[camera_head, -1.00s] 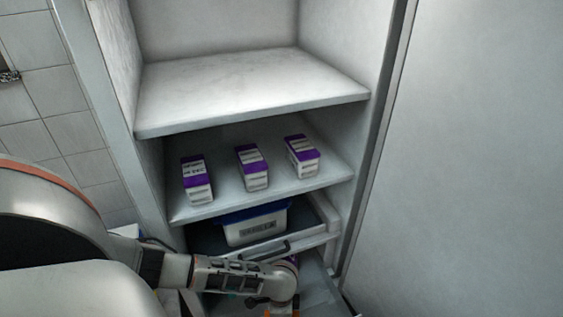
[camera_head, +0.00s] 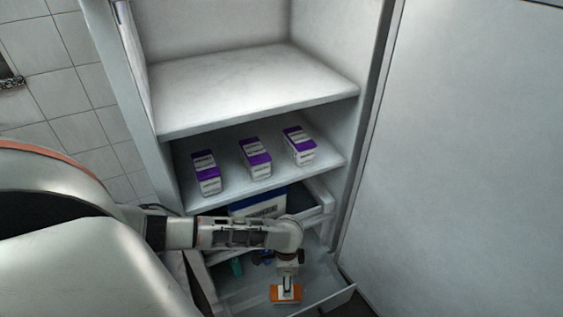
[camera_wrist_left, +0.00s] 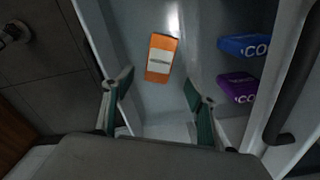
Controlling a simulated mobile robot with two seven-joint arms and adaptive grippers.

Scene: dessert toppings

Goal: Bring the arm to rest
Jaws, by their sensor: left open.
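My left arm crosses the head view from the left, with its wrist over the open lower drawer (camera_head: 325,290). In the left wrist view my left gripper (camera_wrist_left: 155,98) has its two green fingers spread wide with nothing between them. An orange box (camera_wrist_left: 161,57) with a pale label lies in the drawer beyond the fingertips, apart from them. It also shows in the head view (camera_head: 286,293), just below my wrist. My right gripper is in neither view.
A blue box (camera_wrist_left: 245,46) and a purple box (camera_wrist_left: 237,87) lie at the drawer's side. Three purple-and-white cartons (camera_head: 255,158) stand on the shelf (camera_head: 225,207) above. A blue-lidded container (camera_head: 262,203) sits in the upper drawer. The top shelf (camera_head: 250,85) is empty.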

